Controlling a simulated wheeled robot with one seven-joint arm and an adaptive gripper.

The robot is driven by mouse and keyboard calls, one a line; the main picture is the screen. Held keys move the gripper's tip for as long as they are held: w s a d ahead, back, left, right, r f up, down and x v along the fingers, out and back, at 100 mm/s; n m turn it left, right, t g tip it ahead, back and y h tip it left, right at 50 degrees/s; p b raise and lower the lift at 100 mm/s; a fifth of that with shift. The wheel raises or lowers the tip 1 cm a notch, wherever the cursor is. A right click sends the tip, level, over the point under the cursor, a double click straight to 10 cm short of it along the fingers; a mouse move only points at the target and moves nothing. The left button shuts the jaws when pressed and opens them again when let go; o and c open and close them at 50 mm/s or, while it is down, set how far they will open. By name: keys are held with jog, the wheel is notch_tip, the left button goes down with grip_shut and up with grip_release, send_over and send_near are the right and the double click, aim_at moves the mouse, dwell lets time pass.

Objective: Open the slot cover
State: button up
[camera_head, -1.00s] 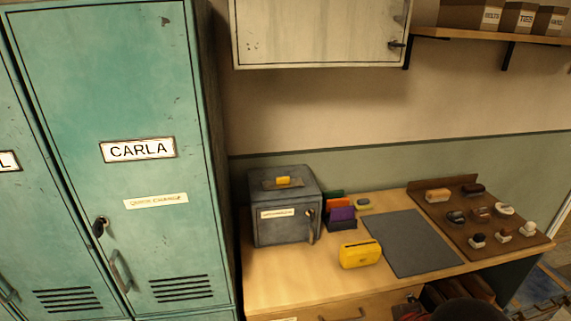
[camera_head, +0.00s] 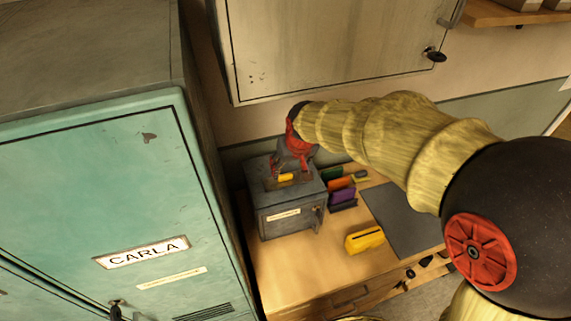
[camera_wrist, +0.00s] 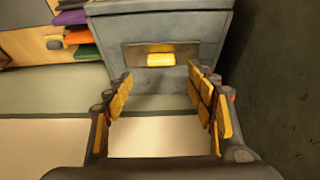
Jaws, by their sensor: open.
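A small grey metal box (camera_head: 293,213) stands on the wooden desk, with a labelled door on its front. On its top is a dark plate, the slot cover (camera_wrist: 189,57), with a yellow tab (camera_wrist: 161,59) on it. The cover lies flat on the box; whether it is open at all cannot be told. My gripper (camera_head: 288,171) is above the box top at the cover. In the wrist view my gripper (camera_wrist: 166,92) has its two yellow-padded fingers spread wide, one on each side of the tab's line, with nothing between them. Contact with the box cannot be made out.
A teal locker (camera_head: 100,200) stands close to the left of the box. A wall cabinet (camera_head: 330,45) hangs above and behind. Coloured upright items (camera_head: 342,197), a yellow slotted box (camera_head: 365,240) and a grey mat (camera_head: 405,225) lie to the right.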

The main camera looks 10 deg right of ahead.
aim_at(285, 175)
jog(key=x, duration=0.8)
jog(key=shift+w+a+f, duration=0.1)
jog(key=shift+a, duration=0.05)
jog(key=shift+c, duration=1.1)
jog(key=c, duration=1.1)
grip_shut()
